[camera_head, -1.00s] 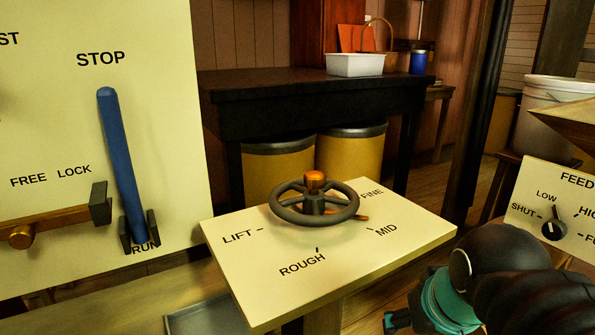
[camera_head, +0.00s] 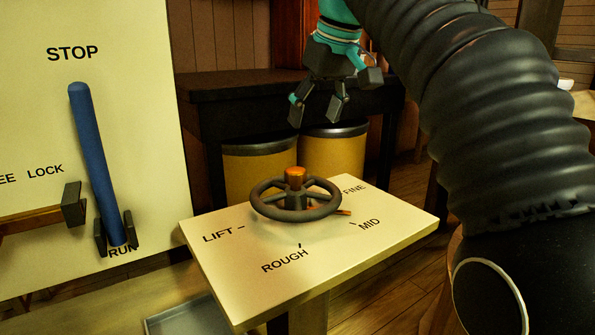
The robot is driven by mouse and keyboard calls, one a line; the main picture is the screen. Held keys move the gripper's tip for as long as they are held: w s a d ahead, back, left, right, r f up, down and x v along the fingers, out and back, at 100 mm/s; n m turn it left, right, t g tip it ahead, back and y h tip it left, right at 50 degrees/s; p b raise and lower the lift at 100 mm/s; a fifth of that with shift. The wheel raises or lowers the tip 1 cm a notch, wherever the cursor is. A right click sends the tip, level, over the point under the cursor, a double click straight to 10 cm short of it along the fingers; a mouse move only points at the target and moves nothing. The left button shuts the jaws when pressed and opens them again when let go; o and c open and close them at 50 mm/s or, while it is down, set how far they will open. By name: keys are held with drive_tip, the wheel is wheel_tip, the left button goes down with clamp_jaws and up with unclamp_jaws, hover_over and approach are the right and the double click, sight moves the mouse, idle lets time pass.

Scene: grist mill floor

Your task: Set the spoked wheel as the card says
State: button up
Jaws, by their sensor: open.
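The panel is marked LIFT, ROUGH, MID and FINE. An orange pointer (camera_head: 342,212) shows from under the wheel's right side, between MID and FINE; its exact setting is hard to tell. My gripper (camera_head: 318,116) is open and empty, above and slightly right of the wheel, fingers pointing down, apart from it. No card that I can read for the setting is in view.
At left a board (camera_head: 140,150) carries a blue lever (camera_head: 95,160), upright with its lower end at RUN, and a wooden bar (camera_head: 35,220) near LOCK. Behind stand a dark table (camera_head: 215,100) and yellow drums (camera_head: 262,172). A grey tray (camera_head: 180,318) lies low in front.

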sight(296, 170)
drive_tip(key=b+x, duration=0.1)
drive_tip(key=x, duration=0.3)
drive_tip(key=b+x, duration=0.1)
drive_tip(key=x, duration=0.4)
drive_tip(key=b+x, duration=0.2)
drive_tip(key=x, duration=0.2)
drive_tip(key=shift+w+a+f, duration=0.2)
drive_tip(key=shift+w+a, duration=0.1)
clamp_jaws()
